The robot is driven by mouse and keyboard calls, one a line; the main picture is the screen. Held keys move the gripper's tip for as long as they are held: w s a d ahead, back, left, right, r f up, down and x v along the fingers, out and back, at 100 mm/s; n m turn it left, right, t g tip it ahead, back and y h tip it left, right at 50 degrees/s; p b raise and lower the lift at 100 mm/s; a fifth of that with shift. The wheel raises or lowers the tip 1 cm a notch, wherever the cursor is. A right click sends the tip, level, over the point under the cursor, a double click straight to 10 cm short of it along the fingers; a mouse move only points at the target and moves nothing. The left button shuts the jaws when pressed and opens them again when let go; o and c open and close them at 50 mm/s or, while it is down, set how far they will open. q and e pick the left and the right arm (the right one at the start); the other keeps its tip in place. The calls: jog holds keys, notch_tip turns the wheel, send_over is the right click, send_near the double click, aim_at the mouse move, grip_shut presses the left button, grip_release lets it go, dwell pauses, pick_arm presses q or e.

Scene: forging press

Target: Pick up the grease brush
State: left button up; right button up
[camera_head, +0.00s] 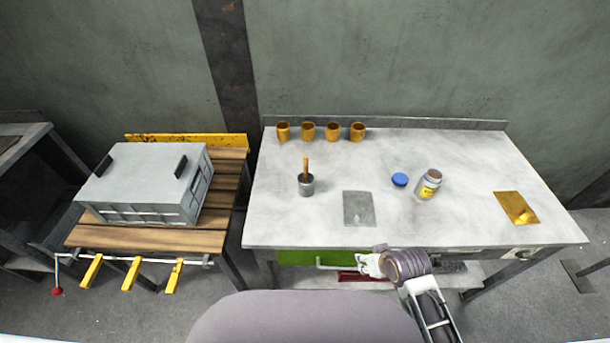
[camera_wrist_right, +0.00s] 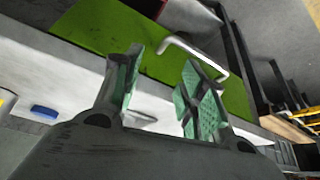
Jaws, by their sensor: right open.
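The grease brush (camera_head: 306,166) stands in a small grey metal pot (camera_head: 306,187) on the left part of the workbench. Its wooden handle points up and its lower end is hidden inside the pot. My right gripper (camera_head: 370,263) is at the bench's front edge, to the right of the brush and nearer to me, apart from it. In the right wrist view the two green-padded fingers (camera_wrist_right: 162,80) are spread with nothing held between them. The brush cannot be made out in that view. My left gripper is not in view.
The workbench (camera_head: 420,225) holds several copper-coloured cups (camera_head: 308,131) at the back, a grey plate (camera_head: 359,208), a blue lid (camera_head: 400,180), a labelled bottle (camera_head: 429,185) and a brass sheet (camera_head: 517,208). A green drawer (camera_wrist_right: 105,28) with a bar handle (camera_wrist_right: 195,55) is below. A grey case (camera_head: 150,178) stands left.

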jog(key=shift+t+y, duration=0.5)
jog(key=shift+t, duration=0.2)
jog(key=shift+w+a+r, duration=1.1)
jog(key=shift+w+a, duration=0.2)
jog(key=w+a+r+t+y, duration=0.1)
jog(key=w+a, duration=0.1)
jog(key=w+a+r+n+t+y, duration=0.1)
jog(key=w+a+r, duration=0.1)
jog(key=w, duration=0.1)
jog(key=w+a+r+n+t+y, duration=0.1)
jog(key=w+a+t, duration=0.1)
jog(key=shift+w+a+r, duration=0.3)
jog(key=w+a+r+t+y, duration=0.3)
jog(key=w+r+t, duration=0.2)
jog(key=r, duration=0.3)
jog(key=shift+n+y, duration=0.3)
jog(key=shift+n, duration=0.1)
jog(key=shift+w+a, duration=0.1)
jog(key=shift+w, duration=0.1)
jog(key=p, duration=0.1)
send_over(306, 175)
jog(key=d+v, duration=0.1)
jog(key=v, duration=0.3)
jog(key=shift+w+f, duration=0.1)
jog(key=shift+f, duration=0.05)
